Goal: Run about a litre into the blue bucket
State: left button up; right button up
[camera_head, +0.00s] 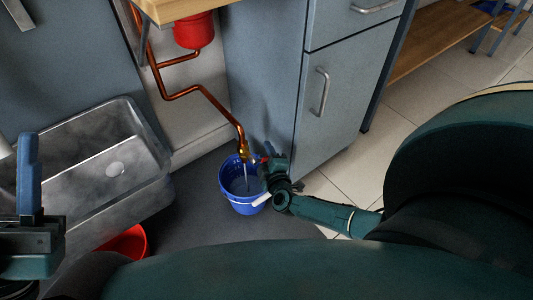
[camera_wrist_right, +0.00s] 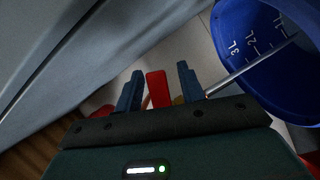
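The blue bucket (camera_head: 235,205) stands on the grey floor under a brass tap (camera_head: 244,150) at the end of a copper pipe. A thin stream of water (camera_head: 245,174) runs from the tap into it. In the right wrist view the bucket (camera_wrist_right: 226,22) shows 1L, 2L and 3L marks inside; the stream (camera_wrist_right: 245,72) falls near the 1L side, but the exact water level is unclear. My right gripper (camera_wrist_right: 160,78) has its fingers apart on either side of the tap's red lever (camera_wrist_right: 157,90), with small gaps. My left gripper (camera_head: 30,165) is at the left edge, away from the bucket.
A grey metal sink (camera_head: 70,150) is at the left, with a red bucket (camera_head: 130,240) below it. A blue-grey cabinet (camera_head: 335,105) stands just behind the blue bucket. A red container (camera_head: 194,32) hangs at the pipe's top.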

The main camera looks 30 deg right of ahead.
grip_shut()
dwell(0.3)
pick_arm(q)
jog(key=shift+r, duration=0.1)
pick_arm(e)
jog(key=shift+d, duration=0.1)
